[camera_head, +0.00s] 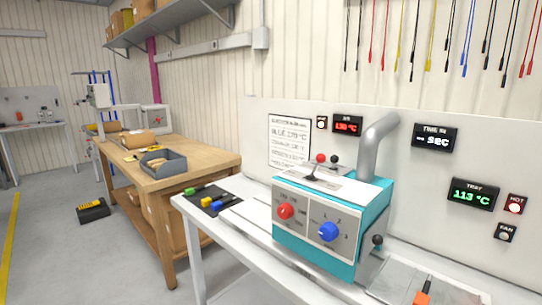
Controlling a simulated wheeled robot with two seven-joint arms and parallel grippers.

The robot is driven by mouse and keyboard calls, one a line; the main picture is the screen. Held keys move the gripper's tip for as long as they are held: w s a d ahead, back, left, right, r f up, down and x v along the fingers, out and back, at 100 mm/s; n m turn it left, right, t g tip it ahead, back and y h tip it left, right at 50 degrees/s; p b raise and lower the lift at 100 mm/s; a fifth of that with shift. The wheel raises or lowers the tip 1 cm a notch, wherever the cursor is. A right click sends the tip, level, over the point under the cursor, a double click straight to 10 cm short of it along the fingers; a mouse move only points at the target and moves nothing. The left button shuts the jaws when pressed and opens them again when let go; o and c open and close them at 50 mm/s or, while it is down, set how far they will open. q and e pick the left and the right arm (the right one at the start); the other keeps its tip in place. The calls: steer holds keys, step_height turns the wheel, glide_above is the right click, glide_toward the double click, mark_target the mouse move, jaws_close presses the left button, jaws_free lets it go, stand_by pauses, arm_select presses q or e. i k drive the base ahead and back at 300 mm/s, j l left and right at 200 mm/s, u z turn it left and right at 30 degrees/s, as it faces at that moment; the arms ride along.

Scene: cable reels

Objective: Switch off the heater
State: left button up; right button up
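The heater appears to be the teal box (330,222) with a grey front panel, standing on the white bench. Its panel has a red knob (285,211) at left and a blue knob (328,231) at right; their small markings are unreadable. A red ball (320,158) and a black ball (334,159) sit above its top, and a black ball lever (377,240) is at its right side. A grey duct (374,142) rises behind. A red display (347,125) seems to read 130 °C; the TEST display (473,194) reads 113 °C in green. Neither gripper is in view.
The HOT indicator (515,204) and FAN indicator (505,233) are on the wall panel at right, below the TIME IN display (434,138). Coloured connectors lie on a black mat (212,201) left of the box.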

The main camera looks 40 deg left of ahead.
mark_target(321, 158)
steer(key=u, duration=0.8)
steer(key=i+j+z, duration=0.15)
steer(key=j+z, duration=0.15)
steer(key=j, duration=0.2)
